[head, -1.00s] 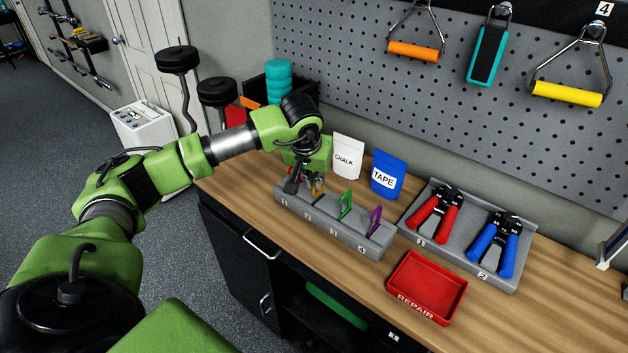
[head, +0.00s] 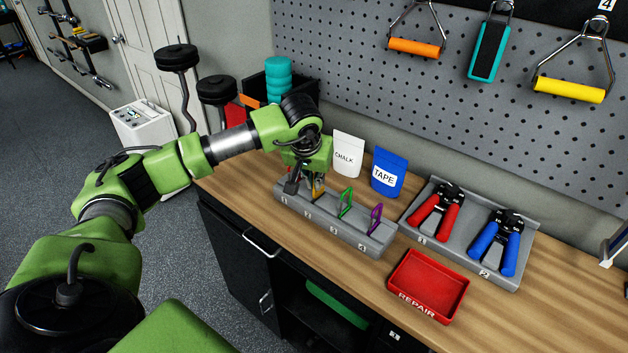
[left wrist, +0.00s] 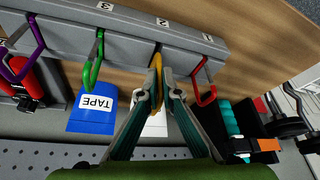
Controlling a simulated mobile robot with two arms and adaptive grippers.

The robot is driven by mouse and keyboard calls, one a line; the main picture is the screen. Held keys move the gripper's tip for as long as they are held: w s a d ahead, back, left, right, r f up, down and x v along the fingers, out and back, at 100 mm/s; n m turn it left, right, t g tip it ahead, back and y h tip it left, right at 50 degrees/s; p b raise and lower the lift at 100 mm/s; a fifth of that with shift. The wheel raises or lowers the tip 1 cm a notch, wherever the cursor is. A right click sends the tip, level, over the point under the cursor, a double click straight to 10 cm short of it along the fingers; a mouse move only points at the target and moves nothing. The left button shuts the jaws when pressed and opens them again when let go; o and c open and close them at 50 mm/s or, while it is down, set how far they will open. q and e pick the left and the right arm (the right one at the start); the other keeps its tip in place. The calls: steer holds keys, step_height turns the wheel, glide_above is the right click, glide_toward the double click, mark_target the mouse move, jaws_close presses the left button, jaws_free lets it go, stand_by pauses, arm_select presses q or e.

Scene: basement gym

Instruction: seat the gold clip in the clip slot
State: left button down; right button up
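The gold clip (left wrist: 155,72) is between the fingertips of my left gripper (left wrist: 158,84), which looks shut on it. The clip's far end is at the grey rack (left wrist: 130,38), by the dark slot next to number 2. I cannot tell whether it is inside the slot or just over it. In the head view, my left gripper (head: 305,184) is low over the rack's left part and partly covers the gold clip (head: 318,188). A red clip (left wrist: 205,92) stands at number 1, a green clip (head: 345,203) at 3, a purple clip (head: 375,218) at 4. My right gripper is not in view.
A white CHALK pouch (head: 348,154) and a blue TAPE pouch (head: 388,174) stand close behind the rack. To the right are a grey tray (head: 463,248) with red and blue hand grips and a red REPAIR tray (head: 428,285). Bare wood (head: 560,285) shows at the right.

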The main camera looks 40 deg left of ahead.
arm_select(q)
steer(key=shift+f+b, duration=0.85)
steer(key=shift+f, duration=0.25)
steer(key=c, duration=2.2)
jaws_free()
steer(key=shift+r, duration=0.1)
steer(key=v, duration=1.2)
steer(key=shift+s, duration=0.1)
